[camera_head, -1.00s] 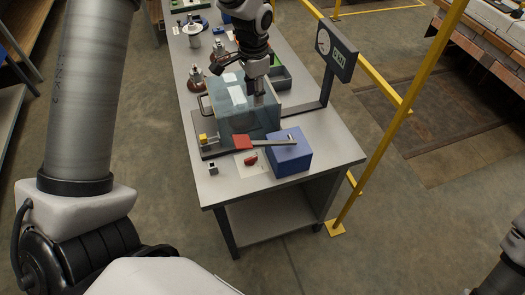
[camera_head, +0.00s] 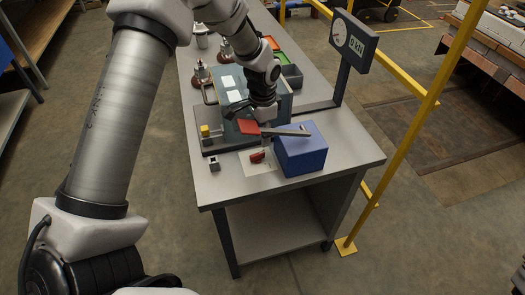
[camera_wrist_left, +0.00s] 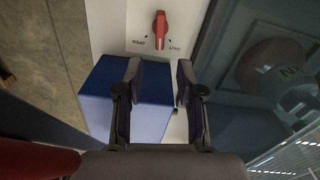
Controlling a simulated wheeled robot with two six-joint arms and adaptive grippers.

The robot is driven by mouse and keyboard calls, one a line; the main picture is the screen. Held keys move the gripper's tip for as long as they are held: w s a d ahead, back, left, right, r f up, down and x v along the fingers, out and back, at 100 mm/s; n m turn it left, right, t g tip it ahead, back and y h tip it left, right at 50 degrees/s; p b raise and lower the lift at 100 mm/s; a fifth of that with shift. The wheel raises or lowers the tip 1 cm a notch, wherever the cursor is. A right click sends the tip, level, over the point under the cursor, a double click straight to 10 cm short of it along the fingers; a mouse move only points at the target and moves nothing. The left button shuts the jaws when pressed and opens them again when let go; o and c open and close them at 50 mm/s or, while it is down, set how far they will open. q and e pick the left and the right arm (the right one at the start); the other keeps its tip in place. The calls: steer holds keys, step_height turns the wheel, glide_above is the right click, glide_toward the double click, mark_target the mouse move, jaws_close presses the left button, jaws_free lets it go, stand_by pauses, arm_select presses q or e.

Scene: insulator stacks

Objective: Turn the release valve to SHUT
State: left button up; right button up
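The release valve is a red knob (camera_head: 257,157) on a white plate (camera_head: 262,167) near the table's front edge. My right gripper is out of view.
A blue box (camera_head: 303,155) stands right of the valve. A clear-walled case (camera_head: 230,90) stands behind. A dial gauge (camera_head: 353,42) rises at right. A small block (camera_head: 215,163) sits left.

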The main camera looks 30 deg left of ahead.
mark_target(262, 152)
arm_select(q)
step_height(262, 152, down, 7)
steer(key=shift+f+p, duration=0.1)
steer(key=shift+p, duration=0.3)
jaws_close()
steer(key=shift+n, duration=0.3)
steer(key=n+p, duration=0.2)
steer(key=n, duration=0.1)
steer(key=shift+a+r, duration=0.2)
steer(key=shift+a, duration=0.05)
steer(key=shift+a+f+n+p, duration=0.15)
steer(key=shift+n+p, duration=0.2)
steer(key=shift+n, duration=0.65)
steer(key=shift+a+r+n+p, duration=0.1)
steer(key=shift+n+p, duration=0.25)
steer(key=shift+n, duration=0.65)
steer(key=shift+f, duration=0.1)
jaws_free()
steer(key=shift+w, duration=0.1)
